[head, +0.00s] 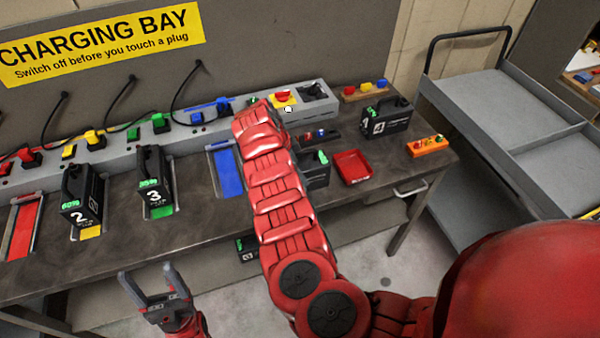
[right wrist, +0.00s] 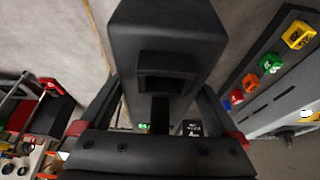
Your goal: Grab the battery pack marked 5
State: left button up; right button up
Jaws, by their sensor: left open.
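A black battery pack marked 2 (head: 82,196) and one marked 3 (head: 155,182) stand upright in bays on the bench. No 5 can be read on any pack. My left gripper (head: 160,292) is open and empty, low in front of the bench. My right gripper (right wrist: 160,112) shows in the right wrist view around or behind a large black shape; its grip is unclear.
The bench holds an empty blue bay (head: 226,170), a red tray (head: 352,167) and an orange button block (head: 427,146). A dark box (head: 246,249) with green marks sits below the bench. A grey cart (head: 480,110) stands right. Coloured plugs line the back.

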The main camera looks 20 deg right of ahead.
jog(key=c, duration=1.4)
grip_shut()
jog(key=shift+d+r, duration=0.1)
